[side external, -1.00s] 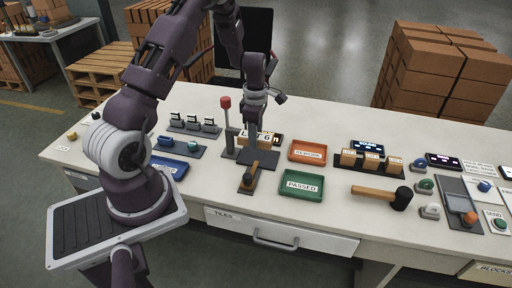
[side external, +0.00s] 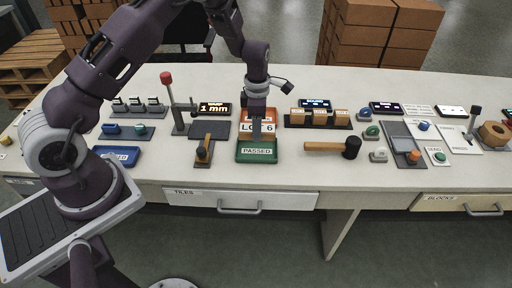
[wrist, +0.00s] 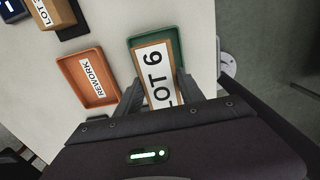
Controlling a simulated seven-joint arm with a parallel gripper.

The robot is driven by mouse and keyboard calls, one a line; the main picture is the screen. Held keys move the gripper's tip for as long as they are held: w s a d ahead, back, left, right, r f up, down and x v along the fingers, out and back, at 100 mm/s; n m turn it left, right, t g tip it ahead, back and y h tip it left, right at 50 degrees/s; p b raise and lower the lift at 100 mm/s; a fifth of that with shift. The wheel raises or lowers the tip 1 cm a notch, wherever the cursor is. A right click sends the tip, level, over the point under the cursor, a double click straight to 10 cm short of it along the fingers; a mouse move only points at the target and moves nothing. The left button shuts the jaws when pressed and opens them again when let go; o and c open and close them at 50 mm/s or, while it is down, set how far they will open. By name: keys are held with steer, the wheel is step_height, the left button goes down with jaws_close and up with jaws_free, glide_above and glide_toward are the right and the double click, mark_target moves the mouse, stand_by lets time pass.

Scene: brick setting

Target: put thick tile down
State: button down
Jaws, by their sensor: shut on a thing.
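My gripper (side external: 257,122) is shut on the thick tile (side external: 245,135), a tan block with a white "LOT 6" label. In the wrist view, my gripper (wrist: 160,95) has a finger on each side of the tile (wrist: 152,52). The tile is over the green "PASSED" tray (side external: 242,157) and hides much of it; the tray's rim (wrist: 133,41) shows around the tile in the wrist view. I cannot tell how far the tile is above the tray floor. The orange "REWORK" tray (side external: 243,88) is just behind, partly hidden by my gripper and the tile.
A dark plate (side external: 210,130) and a wooden-handled stamp (side external: 203,150) lie left of the green tray. A mallet (side external: 325,147) lies to the right. Behind it stand several labelled blocks (side external: 319,119) on a dark rack. A red-knobbed lever stand (side external: 178,110) rises at the left.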

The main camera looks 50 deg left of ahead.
mark_target(257, 151)
step_height(257, 151, down, 7)
steer(key=shift+f, duration=0.15)
steer(key=c, duration=1)
jaws_free()
steer(key=shift+a+f, duration=0.1)
steer(key=shift+f, duration=0.05)
